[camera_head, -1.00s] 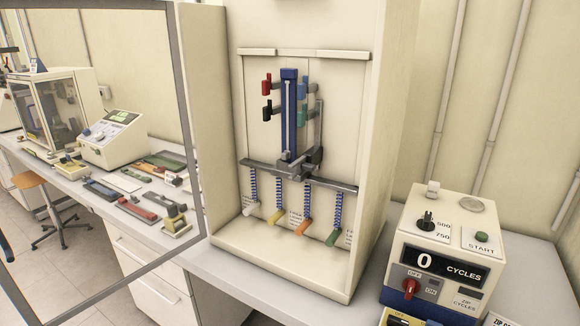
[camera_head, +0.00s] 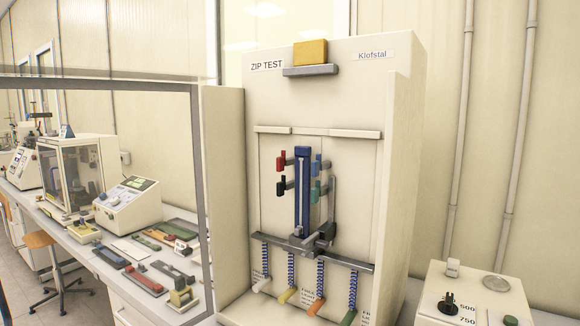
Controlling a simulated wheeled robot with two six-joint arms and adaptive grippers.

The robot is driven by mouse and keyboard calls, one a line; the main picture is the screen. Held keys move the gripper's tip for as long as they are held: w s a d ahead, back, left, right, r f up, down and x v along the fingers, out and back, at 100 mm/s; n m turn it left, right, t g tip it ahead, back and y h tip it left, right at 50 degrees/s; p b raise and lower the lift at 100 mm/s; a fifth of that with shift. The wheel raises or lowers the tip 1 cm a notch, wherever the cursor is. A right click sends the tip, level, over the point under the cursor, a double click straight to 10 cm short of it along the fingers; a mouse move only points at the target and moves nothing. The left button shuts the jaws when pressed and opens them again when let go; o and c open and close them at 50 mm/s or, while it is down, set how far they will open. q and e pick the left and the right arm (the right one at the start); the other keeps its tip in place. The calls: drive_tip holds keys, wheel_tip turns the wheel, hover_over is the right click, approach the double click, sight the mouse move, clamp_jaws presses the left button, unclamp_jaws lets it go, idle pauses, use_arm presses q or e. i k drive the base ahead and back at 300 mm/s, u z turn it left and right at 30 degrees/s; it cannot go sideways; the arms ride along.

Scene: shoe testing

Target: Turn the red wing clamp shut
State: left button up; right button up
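The red wing clamp (camera_head: 281,160) is a small red piece at the upper left of the blue upright column (camera_head: 302,190) inside the zip test machine (camera_head: 400,150). A black clamp (camera_head: 281,187) sits just below it. How far the red clamp is turned is too small to tell. Neither of my grippers is in view.
A grey crossbar (camera_head: 340,259) below the column carries several blue-striped strips with coloured ends. The control box (camera_head: 440,290) stands at the lower right. A framed clear panel (camera_head: 203,200) stands to the left.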

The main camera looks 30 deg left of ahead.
sight(280, 161)
drive_tip(key=k, duration=0.6)
drive_tip(key=z, duration=0.05)
drive_tip(key=i, duration=1)
drive_tip(key=u, duration=0.75)
